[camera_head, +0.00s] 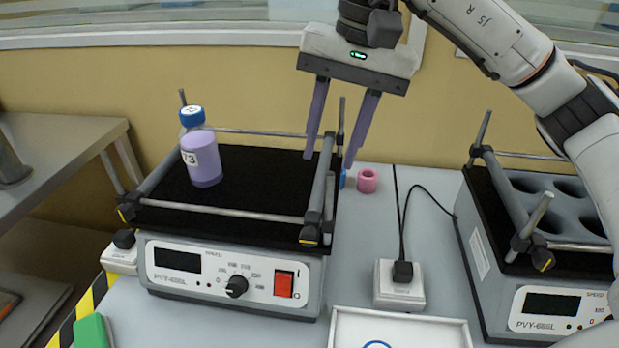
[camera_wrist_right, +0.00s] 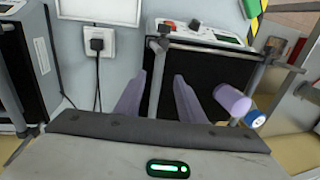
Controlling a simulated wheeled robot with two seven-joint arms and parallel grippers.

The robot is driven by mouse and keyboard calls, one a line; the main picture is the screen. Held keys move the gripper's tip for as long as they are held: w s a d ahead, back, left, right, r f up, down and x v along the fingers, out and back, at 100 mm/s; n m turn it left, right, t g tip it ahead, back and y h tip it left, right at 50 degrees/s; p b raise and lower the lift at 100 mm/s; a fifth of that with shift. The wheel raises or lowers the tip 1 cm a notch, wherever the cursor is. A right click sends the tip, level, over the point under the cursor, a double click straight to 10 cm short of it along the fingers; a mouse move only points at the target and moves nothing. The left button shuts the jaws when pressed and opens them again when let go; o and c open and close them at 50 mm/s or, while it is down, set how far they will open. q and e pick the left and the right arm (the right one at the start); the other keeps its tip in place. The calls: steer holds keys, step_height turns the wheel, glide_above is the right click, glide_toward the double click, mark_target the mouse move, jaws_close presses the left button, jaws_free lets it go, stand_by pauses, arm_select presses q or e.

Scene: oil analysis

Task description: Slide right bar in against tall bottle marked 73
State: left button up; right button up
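The tall bottle (camera_head: 203,160) marked 73, with purple contents and a blue cap, stands upright at the left of the black platform (camera_head: 245,185) of the left shaker. It also shows in the wrist view (camera_wrist_right: 232,100). The right bar (camera_head: 320,188) runs front to back along the platform's right edge, well apart from the bottle. My right gripper (camera_head: 330,160) is open above it, its two purple fingers pointing down. In the wrist view the bar (camera_wrist_right: 158,75) appears between the spread fingers (camera_wrist_right: 159,78). Contact with it cannot be told. My left gripper is out of view.
A front cross bar (camera_head: 220,210) and a back rail border the platform. Its middle is clear. A pink ring (camera_head: 367,180) and a blue item stand right of the shaker. A second shaker (camera_head: 530,250) is at the right, a power socket (camera_head: 399,284) between.

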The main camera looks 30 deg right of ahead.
mark_target(317, 198)
steer(key=f, duration=0.3)
steer(key=a+f, duration=0.1)
steer(key=f, duration=0.4)
steer(key=shift+w+a+f, duration=0.2)
steer(key=shift+w+f, duration=0.1)
steer(key=shift+w, duration=0.05)
steer(key=shift+w, duration=0.1)
jaws_close()
